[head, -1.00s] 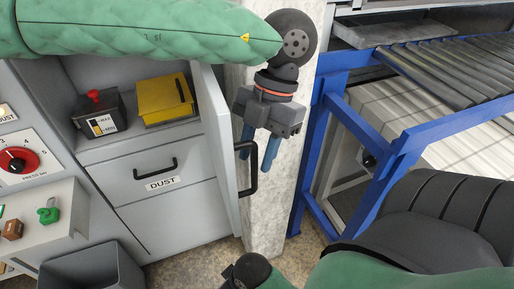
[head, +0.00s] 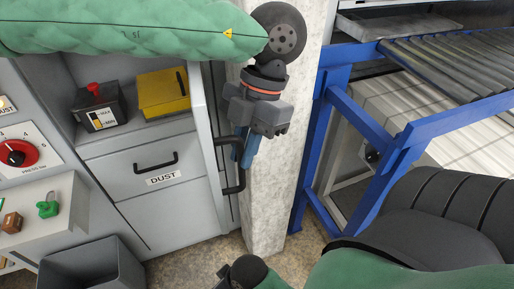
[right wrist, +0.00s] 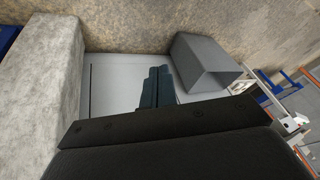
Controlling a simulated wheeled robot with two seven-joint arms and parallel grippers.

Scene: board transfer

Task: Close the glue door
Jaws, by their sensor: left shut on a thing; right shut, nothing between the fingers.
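The glue door (head: 211,140) is a grey panel standing open, seen nearly edge-on, at the right side of the grey cabinet's open compartment. No glue label shows on it. Its black bar handle (head: 233,182) faces right. My left gripper (head: 242,150) hangs from above with its blue fingers shut on the handle; the fingers hide its upper part. My right gripper (right wrist: 157,78) is shut and empty in the right wrist view, in front of a pale grey panel.
The compartment holds a dark box with a red knob (head: 97,107) and a yellow box (head: 163,94). The DUST drawer (head: 155,165) is below. A concrete pillar (head: 275,190) and blue conveyor frame (head: 340,110) stand right. A grey bin (head: 92,268) sits on the floor.

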